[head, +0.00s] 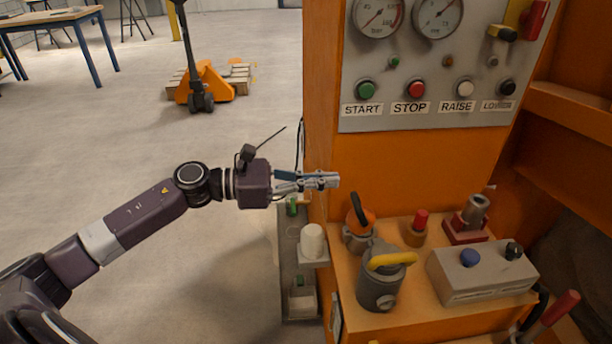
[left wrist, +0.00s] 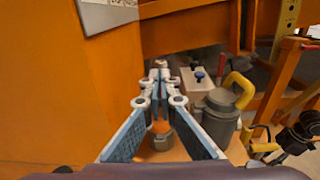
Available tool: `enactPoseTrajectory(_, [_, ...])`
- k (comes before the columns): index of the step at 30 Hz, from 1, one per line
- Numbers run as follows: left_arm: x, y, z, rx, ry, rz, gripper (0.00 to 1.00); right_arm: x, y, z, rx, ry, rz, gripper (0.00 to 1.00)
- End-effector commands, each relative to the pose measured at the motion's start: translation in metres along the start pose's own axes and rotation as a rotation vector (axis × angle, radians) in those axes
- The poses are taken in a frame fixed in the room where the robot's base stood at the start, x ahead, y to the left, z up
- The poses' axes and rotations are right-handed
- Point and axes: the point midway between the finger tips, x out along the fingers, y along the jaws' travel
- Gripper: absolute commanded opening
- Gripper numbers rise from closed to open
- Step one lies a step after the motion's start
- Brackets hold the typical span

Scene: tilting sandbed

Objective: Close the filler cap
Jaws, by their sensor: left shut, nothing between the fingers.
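The filler cap seems to be the orange cap with a black handle (head: 361,216), tilted at a short grey neck (head: 356,242) on the orange ledge. I cannot tell exactly how cap and neck meet. Orange and a grey rim (left wrist: 160,141) show low between my fingers in the left wrist view, partly hidden. My left gripper (head: 334,180) is shut and empty, above and a little left of the cap, apart from it. Its fingertips meet in the left wrist view (left wrist: 160,70). My right gripper is not in view.
A grey canister (head: 379,290) with a yellow handle stands close in front of the cap. A red-topped post (head: 416,230), a red-based fitting (head: 467,226) and a grey button box (head: 480,273) stand to the right. The gauge and button panel (head: 430,100) rises behind.

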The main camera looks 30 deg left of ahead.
Motion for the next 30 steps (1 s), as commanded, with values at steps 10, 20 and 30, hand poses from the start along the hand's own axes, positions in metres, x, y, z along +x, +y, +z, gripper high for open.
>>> enactPoseTrajectory(10, [-0.032,-0.001,0.02,-0.006,0.001,0.0,0.0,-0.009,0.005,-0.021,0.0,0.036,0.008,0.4])
enactPoseTrajectory(20, [-0.037,-0.007,-0.003,-0.664,-0.01,-0.052,0.0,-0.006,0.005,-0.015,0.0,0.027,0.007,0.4])
enactPoseTrajectory(30, [-0.051,-0.011,-0.037,-1.815,-0.013,-0.147,0.0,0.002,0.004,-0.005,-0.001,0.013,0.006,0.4])
